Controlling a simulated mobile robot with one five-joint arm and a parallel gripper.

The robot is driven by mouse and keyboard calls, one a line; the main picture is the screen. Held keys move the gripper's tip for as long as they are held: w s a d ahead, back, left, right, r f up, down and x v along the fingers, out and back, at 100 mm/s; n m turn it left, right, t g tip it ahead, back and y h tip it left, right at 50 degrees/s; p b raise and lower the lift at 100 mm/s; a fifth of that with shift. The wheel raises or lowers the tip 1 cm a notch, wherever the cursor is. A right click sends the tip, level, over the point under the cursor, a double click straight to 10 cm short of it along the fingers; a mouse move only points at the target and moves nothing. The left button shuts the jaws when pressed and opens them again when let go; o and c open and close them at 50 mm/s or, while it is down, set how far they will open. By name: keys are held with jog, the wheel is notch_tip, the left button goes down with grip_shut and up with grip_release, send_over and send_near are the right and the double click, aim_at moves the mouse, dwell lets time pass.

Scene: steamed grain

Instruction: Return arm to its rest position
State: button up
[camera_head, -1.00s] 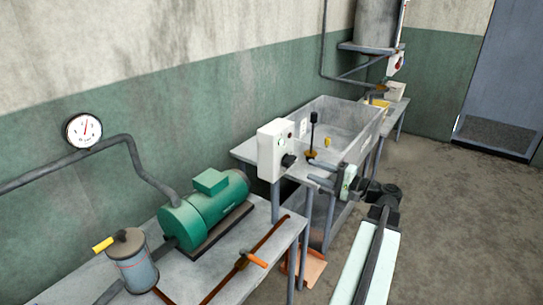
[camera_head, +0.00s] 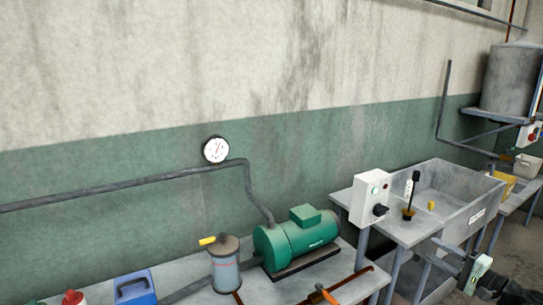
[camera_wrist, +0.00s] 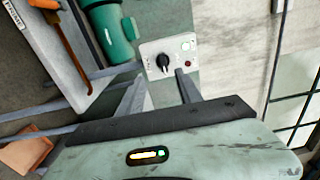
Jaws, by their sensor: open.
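My gripper (camera_head: 437,257) shows at the lower right of the head view, in front of the bench and the sink trough. In the wrist view, its two grey fingers (camera_wrist: 161,88) are spread apart with nothing held between them. A white control box (camera_wrist: 165,58) with a black knob shows beyond the fingertips. The same box stands on the bench (camera_head: 374,198) in the head view, with a lit green light. Most of my arm is cut off by the frame's lower right edge.
A green motor (camera_head: 297,240), a grey canister (camera_head: 225,265) and an orange-handled valve (camera_head: 325,295) are on the near bench. A grey sink trough (camera_head: 455,200) stands right of the box. A gauge (camera_head: 215,150) and pipe run along the wall. Bare floor lies at right.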

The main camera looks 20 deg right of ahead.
jog(key=w+a+n+g+y+p, duration=0.1)
jog(key=w+a+n+g+y, duration=0.15)
jog(key=w+a, duration=0.5)
jog(key=w+a+n+g+y+p, duration=0.1)
jog(key=w+a+n+y, duration=0.3)
jog(key=a, duration=0.7)
jog(key=w+a+f+n+g+y+p, duration=0.1)
jog(key=w+a+f+g, duration=0.15)
jog(key=a, duration=0.75)
jog(key=w+a+f+n+g, duration=0.1)
jog(key=w+a+g, duration=0.25)
jog(key=a, duration=0.55)
jog(key=s+a+f+n+g+h+p, duration=0.1)
jog(key=s+a+f+n+g+h, duration=0.3)
jog(key=a, duration=0.6)
jog(key=a+f+n+g+p, duration=0.1)
jog(key=a+f+n+g, duration=0.15)
jog(key=a+f, duration=0.55)
jog(key=s+d+f+g+h, duration=0.1)
jog(key=s+d+f+h, duration=0.2)
jog(key=d+h, duration=0.4)
jog(key=shift+s+d+n+h, duration=0.3)
jog(key=shift+s+h, duration=0.15)
jog(key=shift+s, duration=0.1)
